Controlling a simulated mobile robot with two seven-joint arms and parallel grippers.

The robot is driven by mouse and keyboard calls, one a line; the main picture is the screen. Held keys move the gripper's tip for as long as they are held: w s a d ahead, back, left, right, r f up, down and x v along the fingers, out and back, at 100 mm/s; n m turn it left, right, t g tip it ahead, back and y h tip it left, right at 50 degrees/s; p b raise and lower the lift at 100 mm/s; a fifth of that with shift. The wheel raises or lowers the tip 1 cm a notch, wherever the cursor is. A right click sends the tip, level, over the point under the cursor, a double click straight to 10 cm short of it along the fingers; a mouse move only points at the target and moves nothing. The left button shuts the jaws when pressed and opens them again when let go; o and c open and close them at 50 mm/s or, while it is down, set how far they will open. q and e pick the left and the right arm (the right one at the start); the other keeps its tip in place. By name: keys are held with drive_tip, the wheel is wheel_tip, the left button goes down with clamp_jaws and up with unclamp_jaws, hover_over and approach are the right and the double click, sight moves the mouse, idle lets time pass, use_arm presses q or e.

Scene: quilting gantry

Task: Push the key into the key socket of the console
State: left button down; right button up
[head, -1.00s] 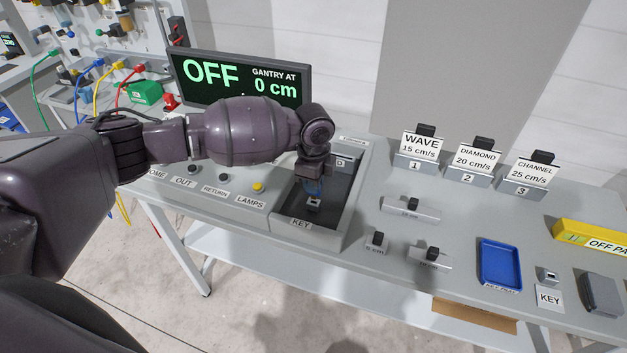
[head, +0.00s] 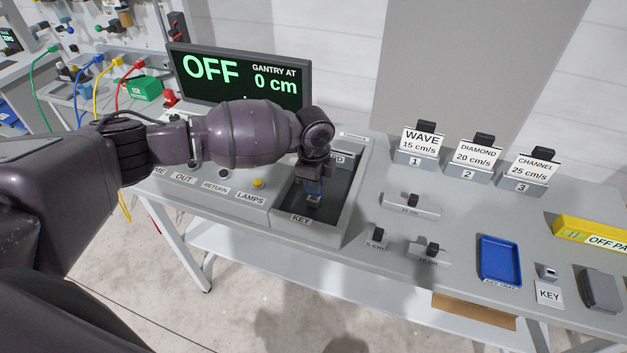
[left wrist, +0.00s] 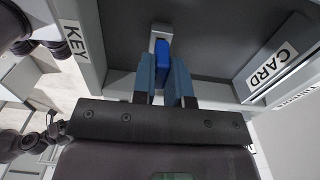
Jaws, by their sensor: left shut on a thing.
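My left gripper (head: 314,186) reaches down into the dark recess of the console (head: 352,213), by the KEY label. It is shut on the blue key (left wrist: 161,56), which shows between its two fingers in the left wrist view. The key points at the small grey key socket (left wrist: 158,33) on the recess floor. The key's front end is at the socket, but I cannot tell how far in it sits. In the head view the fingers hide most of the key and part of the socket (head: 313,203). My right gripper is out of view.
The recess walls stand close around the gripper, with a CARD label (left wrist: 271,68) on the other side. Buttons, including a yellow one (head: 258,183), line the console's left part. A display (head: 240,78) reads OFF, 0 cm. A blue tray (head: 500,260) lies at right.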

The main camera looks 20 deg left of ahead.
use_arm(q)
drive_tip(key=shift+f, duration=0.35)
drive_tip(key=shift+f, duration=0.25)
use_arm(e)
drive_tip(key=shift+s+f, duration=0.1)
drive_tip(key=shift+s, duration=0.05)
use_arm(q)
drive_tip(key=c, duration=1.3)
unclamp_jaws()
drive_tip(key=shift+o, duration=1.2)
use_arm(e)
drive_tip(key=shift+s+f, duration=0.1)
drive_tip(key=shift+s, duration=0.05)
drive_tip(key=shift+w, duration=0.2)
